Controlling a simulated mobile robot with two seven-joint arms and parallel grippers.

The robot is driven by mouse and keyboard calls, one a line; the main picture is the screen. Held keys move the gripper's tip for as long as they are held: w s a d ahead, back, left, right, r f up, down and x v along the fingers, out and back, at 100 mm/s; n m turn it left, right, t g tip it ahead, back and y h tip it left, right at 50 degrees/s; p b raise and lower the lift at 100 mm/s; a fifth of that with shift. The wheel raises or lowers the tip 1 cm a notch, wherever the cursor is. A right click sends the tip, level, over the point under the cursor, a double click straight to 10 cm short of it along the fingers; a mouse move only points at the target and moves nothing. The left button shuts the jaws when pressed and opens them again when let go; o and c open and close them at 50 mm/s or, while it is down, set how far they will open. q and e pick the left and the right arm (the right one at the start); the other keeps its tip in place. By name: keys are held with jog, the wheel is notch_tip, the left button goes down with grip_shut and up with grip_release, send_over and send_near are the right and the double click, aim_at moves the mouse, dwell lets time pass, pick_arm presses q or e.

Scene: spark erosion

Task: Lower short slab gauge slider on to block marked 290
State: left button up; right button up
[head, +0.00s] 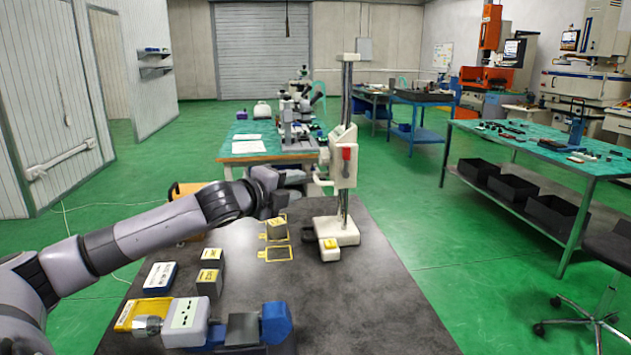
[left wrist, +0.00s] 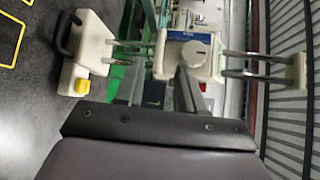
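The gauge is a white stand with a tall column (head: 347,100) on a white base (head: 337,232). Its slider (head: 343,165), with a red part on its front, sits partway up the column. In the left wrist view the slider (left wrist: 198,57) shows a round knob and blue label. My left gripper (head: 305,178) is beside the slider's left side. In the left wrist view its two fingers (left wrist: 158,75) stand apart with nothing between them; contact cannot be told. The number 290 is not legible. My right gripper is out of view.
Two more yellow-topped blocks (head: 211,257) (head: 208,284) and a blue-white box (head: 160,276) lie nearer on the dark table (head: 370,310). A white-and-blue device (head: 187,322) is at the front. A yellow floor outline (head: 275,255) on the tabletop is empty.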

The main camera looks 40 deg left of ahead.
aim_at(315, 178)
pick_arm(q)
jog(key=shift+p+x, duration=0.7)
jog(key=shift+x, duration=0.85)
jog(key=shift+p+x, duration=0.6)
jog(key=shift+x, duration=1.25)
grip_shut()
